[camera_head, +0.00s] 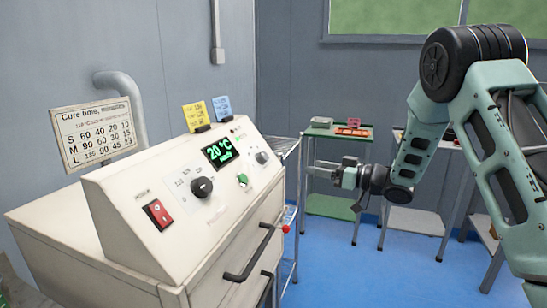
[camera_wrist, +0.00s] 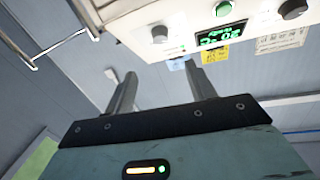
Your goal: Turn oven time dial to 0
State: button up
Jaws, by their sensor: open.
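The cream oven (camera_head: 130,225) stands at the left, with a sloped control panel. A large black dial (camera_head: 202,187) with printed marks sits left of the green-lit display (camera_head: 221,150), which reads about 20 °C. A smaller dial (camera_head: 262,157) sits at the panel's right end. The labels are too small to tell which is the time dial or its exact setting. The wrist view shows the panel upside down, with the large dial (camera_wrist: 293,8) and the smaller dial (camera_wrist: 160,33). My gripper (camera_head: 312,170) is open and empty, right of the panel and apart from it.
A red switch (camera_head: 158,214) and a green button (camera_head: 243,180) are also on the panel. Black handles (camera_head: 248,262) and a red-tipped lever (camera_head: 285,229) stick out of the front. A cure-time chart (camera_head: 95,133) stands behind. Small tables (camera_head: 340,134) are at the back; blue floor is clear between.

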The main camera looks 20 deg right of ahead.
aim_at(266, 157)
jog(key=p+x, duration=0.2)
jog(key=x, duration=1.4)
jog(key=shift+a, duration=0.15)
jog(key=c, duration=1)
